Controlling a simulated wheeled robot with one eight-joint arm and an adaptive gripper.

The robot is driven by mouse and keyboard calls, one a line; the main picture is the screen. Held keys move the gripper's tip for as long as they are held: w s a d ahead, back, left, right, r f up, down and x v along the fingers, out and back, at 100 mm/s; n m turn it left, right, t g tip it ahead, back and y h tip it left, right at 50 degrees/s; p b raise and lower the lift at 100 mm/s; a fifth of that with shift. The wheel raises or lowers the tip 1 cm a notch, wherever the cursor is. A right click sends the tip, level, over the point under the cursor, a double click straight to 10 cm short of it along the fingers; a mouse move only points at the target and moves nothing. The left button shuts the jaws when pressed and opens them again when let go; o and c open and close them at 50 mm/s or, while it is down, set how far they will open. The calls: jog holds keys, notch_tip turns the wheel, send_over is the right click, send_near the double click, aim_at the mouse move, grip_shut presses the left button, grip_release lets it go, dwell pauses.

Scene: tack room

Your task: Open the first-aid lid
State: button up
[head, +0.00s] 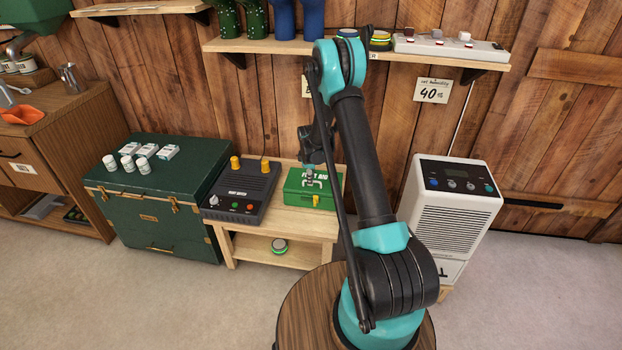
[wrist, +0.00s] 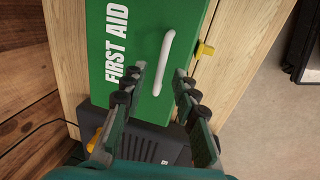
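The green first-aid box (head: 327,201) stands on the right of a low wooden table, its lid shut. The lid (wrist: 125,45) has white "FIRST AID" lettering and a white bar handle (wrist: 167,52). A yellow latch (wrist: 205,50) shows on the box's front edge; it also shows in the head view (head: 316,201). My gripper (wrist: 160,72) is open, with its fingertips apart on either side of the handle's lower end in the wrist view. I cannot tell whether they touch the lid. In the head view my gripper (head: 310,181) is over the box, partly hidden by my arm.
A dark grey device (head: 240,190) with yellow knobs stands left of the box on the wooden table (head: 275,224). Farther left is a green chest (head: 165,190) with small bottles and cartons. A white dehumidifier (head: 450,215) stands right. A shelf (head: 260,46) hangs above on the wall.

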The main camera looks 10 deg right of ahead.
jog(key=shift+f, duration=0.2)
grip_shut()
dwell(0.4)
